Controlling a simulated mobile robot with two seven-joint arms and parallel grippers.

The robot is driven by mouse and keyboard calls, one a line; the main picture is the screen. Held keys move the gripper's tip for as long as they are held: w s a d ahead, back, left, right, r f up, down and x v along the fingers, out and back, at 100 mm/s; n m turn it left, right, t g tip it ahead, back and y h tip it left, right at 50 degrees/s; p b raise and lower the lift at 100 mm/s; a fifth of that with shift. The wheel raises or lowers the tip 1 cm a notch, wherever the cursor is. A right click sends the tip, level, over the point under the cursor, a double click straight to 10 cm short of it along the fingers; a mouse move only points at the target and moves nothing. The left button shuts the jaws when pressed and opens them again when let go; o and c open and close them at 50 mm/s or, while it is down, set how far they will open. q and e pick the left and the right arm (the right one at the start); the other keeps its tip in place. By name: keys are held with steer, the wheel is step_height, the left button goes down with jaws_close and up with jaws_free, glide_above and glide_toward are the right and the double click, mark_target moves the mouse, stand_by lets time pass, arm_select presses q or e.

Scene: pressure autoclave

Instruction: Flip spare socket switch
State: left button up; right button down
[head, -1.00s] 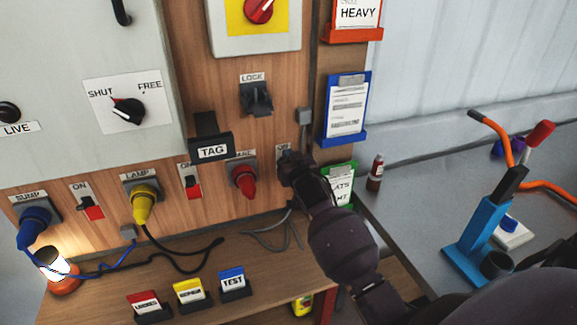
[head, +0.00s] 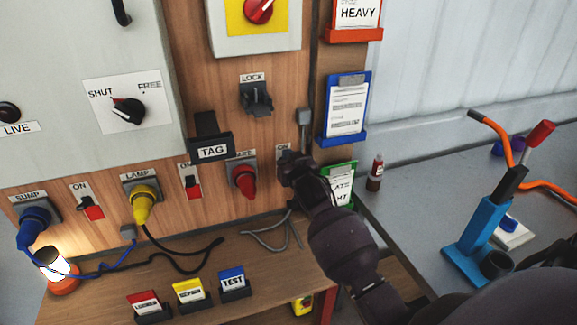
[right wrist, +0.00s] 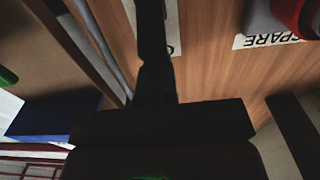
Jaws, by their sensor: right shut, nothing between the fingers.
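The spare socket (head: 243,175) is on the wooden panel with a red plug in it. Its label reads SPARE, upside down, in the right wrist view (right wrist: 268,40). An ON label (head: 283,147) is right of the socket, and the switch under it is hidden behind my right gripper (head: 287,160). That gripper is shut and empty, with its tips at or very near the panel just below the label. I cannot tell whether they touch the switch. In the right wrist view the dark fingers (right wrist: 152,50) cover part of a white label. My left gripper is out of view.
Left of the spare socket are a red switch (head: 191,186), the yellow lamp plug (head: 143,208) and the blue sump plug (head: 34,226). A black TAG holder (head: 212,150) juts out above. Clipboards (head: 346,108) hang to the right. A bench with a blue stand (head: 484,230) is at the far right.

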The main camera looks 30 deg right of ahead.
steer(key=shift+f, duration=0.4)
stand_by(0.3)
steer(key=shift+s+f+b, duration=0.2)
steer(key=shift+f+b, duration=0.45)
steer(key=shift+f, duration=0.05)
steer(key=shift+w+f, duration=0.4)
steer(key=shift+s+r, duration=0.25)
steer(key=shift+r, duration=0.05)
steer(key=r+p+v, duration=0.1)
steer(key=p+v, duration=0.5)
steer(key=v, duration=0.3)
stand_by(0.7)
stand_by(0.5)
